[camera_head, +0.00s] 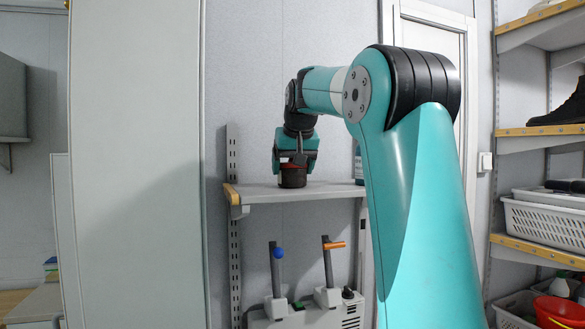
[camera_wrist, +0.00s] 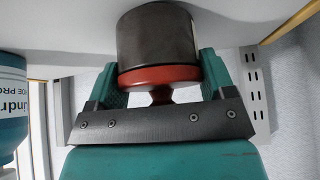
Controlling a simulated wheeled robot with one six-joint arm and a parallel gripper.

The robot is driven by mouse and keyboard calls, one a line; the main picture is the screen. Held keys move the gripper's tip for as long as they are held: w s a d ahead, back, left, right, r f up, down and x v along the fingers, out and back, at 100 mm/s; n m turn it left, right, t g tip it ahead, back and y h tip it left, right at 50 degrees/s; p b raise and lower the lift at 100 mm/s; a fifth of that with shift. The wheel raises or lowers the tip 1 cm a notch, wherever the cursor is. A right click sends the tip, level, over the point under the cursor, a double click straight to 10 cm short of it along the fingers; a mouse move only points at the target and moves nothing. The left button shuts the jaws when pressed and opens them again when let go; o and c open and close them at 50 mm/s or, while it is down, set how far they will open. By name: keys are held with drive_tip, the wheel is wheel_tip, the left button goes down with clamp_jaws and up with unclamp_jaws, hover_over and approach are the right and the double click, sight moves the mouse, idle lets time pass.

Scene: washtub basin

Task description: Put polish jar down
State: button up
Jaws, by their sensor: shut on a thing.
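The polish jar (camera_head: 293,178) is dark with a red lid. In the head view it is upright at the left part of the wall shelf (camera_head: 325,191). My gripper (camera_head: 293,163) is above it, pointing down, with its fingers on both sides of the lid. In the wrist view the jar (camera_wrist: 158,40) is between the teal fingers (camera_wrist: 158,75), with the red lid and its knob toward the palm. The jar's base is at or very close to the shelf surface; I cannot tell whether it fully rests there.
A blue bottle (camera_wrist: 10,105) stands on the same shelf, to the jar's right in the head view (camera_head: 359,165). A grey machine with two levers (camera_head: 312,307) is below the shelf. A rack at right holds a white basket (camera_head: 545,225) and a dark shoe (camera_head: 565,112).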

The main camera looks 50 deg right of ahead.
drive_tip(key=shift+f, duration=0.15)
drive_tip(key=o, duration=1.4)
drive_tip(key=shift+r, duration=0.2)
drive_tip(key=v, duration=1.2)
drive_tip(key=shift+f, duration=0.1)
